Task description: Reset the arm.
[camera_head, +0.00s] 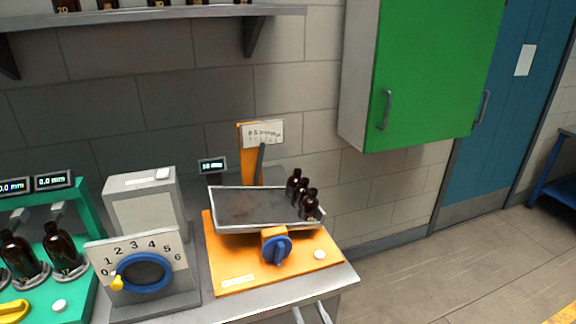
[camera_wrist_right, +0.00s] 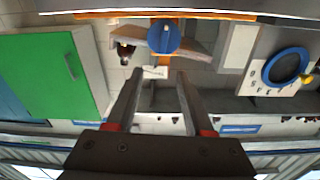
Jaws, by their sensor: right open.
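My right gripper (camera_head: 322,313) shows only in part at the bottom of the head view, by the table's front right edge. In the right wrist view my right gripper (camera_wrist_right: 160,73) is open, with two grey fingers apart and nothing between them. That view looks upside down, with the orange tilting station's blue knob (camera_wrist_right: 164,36) beyond the fingertips. My left gripper is in neither view.
An orange station (camera_head: 225,270) holds a tilted tray (camera_head: 245,207) with several amber bottles (camera_head: 309,204) at its right end. A grey dial unit (camera_head: 190,270) and a green station (camera_head: 80,220) stand left. A green cabinet (camera_head: 430,70) hangs behind.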

